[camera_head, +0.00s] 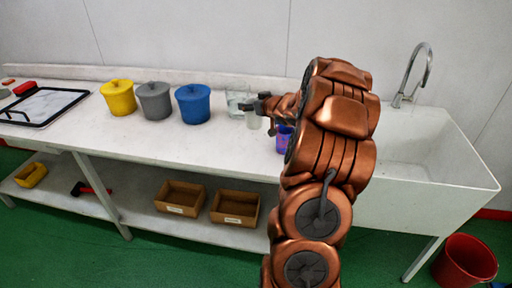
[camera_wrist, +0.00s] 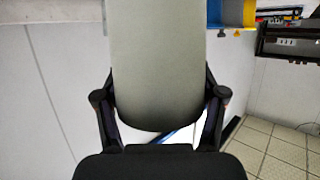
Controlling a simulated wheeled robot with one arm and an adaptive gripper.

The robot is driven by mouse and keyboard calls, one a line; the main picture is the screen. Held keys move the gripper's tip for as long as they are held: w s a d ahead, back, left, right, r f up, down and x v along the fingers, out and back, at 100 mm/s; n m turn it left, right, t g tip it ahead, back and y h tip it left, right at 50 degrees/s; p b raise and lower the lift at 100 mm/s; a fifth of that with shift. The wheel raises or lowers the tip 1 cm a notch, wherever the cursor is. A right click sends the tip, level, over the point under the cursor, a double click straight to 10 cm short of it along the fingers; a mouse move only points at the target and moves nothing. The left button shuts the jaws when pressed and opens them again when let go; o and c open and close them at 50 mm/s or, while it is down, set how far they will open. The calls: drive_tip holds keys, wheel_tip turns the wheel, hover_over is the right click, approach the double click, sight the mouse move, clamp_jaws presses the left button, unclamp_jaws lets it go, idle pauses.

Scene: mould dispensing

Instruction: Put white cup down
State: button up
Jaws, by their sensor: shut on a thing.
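The white cup (camera_head: 253,120) is between the fingers of my gripper (camera_head: 262,105), above or on the white worktop (camera_head: 240,150) near its middle. I cannot tell whether its base touches the worktop. In the wrist view the cup (camera_wrist: 157,65) is a large pale grey-white shape filling the middle, with the black fingers of my gripper (camera_wrist: 158,95) shut against both its sides. My copper arm hides part of the worktop to the right of the cup.
A clear container (camera_head: 236,100) stands just behind and left of the cup. Blue (camera_head: 194,106), grey (camera_head: 154,102) and yellow (camera_head: 118,99) lidded pots stand further left. A purple-blue cup (camera_head: 284,138) stands right, partly behind my arm. A sink (camera_head: 425,150) lies at right.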

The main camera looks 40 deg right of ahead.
drive_tip(key=shift+s+d+f, duration=0.15)
drive_tip(key=shift+d+f, duration=0.15)
drive_tip(key=shift+f, duration=4.7)
drive_tip(key=shift+f, duration=0.2)
drive_tip(key=o, duration=1)
drive_tip(key=shift+o, duration=0.2)
drive_tip(key=shift+r, duration=0.1)
